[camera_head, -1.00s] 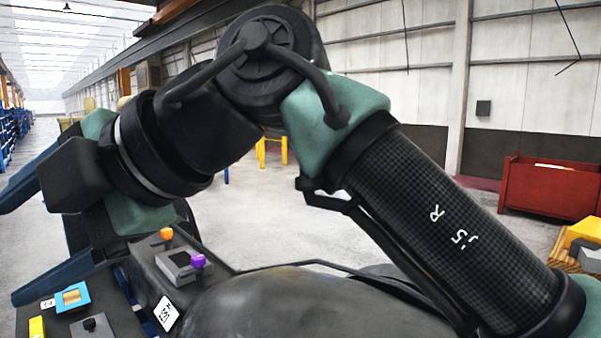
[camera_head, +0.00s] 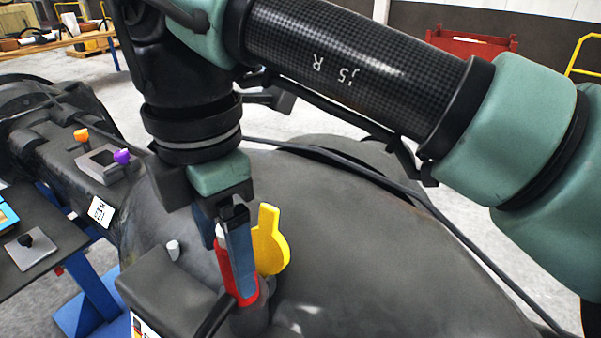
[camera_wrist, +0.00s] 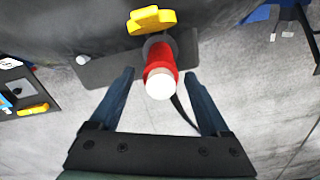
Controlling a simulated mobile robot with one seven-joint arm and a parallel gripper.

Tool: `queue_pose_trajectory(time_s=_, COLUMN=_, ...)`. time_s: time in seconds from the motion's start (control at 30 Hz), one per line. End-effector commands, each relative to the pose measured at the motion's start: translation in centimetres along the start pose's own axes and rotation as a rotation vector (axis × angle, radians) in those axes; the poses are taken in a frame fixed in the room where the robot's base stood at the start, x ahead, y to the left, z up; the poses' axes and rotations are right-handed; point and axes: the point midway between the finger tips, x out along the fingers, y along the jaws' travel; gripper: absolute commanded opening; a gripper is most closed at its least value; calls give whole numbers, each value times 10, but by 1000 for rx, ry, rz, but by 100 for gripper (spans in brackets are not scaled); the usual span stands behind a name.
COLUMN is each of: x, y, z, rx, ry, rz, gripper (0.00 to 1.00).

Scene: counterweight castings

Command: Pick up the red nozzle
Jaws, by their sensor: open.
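The red nozzle (camera_wrist: 160,64) stands out from the dark casting, with a round white end facing the wrist camera. My gripper (camera_wrist: 160,76) is open, its two blue fingers on either side of the nozzle with a visible gap at each side. In the head view, the nozzle (camera_head: 224,266) shows red beside and below the near finger of my gripper (camera_head: 238,272). That finger hides part of it. A grey collar is at its base, and a black hose or cable runs close by.
A yellow tab-shaped piece (camera_head: 270,243) stands right behind the nozzle. The large dark casting (camera_head: 370,260) fills the area below my arm. A small white peg (camera_head: 173,249) is on the block at left. Orange (camera_head: 82,135) and purple (camera_head: 122,157) knobs sit farther left.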

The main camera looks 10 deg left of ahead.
Motion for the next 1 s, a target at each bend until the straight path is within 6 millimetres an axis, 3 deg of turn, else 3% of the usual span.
queue_pose_trajectory(time_s=0.17, x=11, y=0, z=3, rx=-1, ry=3, rz=-2, gripper=80)
queue_pose_trajectory(time_s=0.5, x=51, y=0, z=9, rx=-2, ry=2, rz=1, gripper=80)
queue_pose_trajectory(time_s=0.77, x=54, y=0, z=9, rx=-2, ry=0, rz=1, gripper=80)
queue_pose_trajectory(time_s=1.0, x=54, y=0, z=9, rx=-2, ry=0, rz=1, gripper=37)
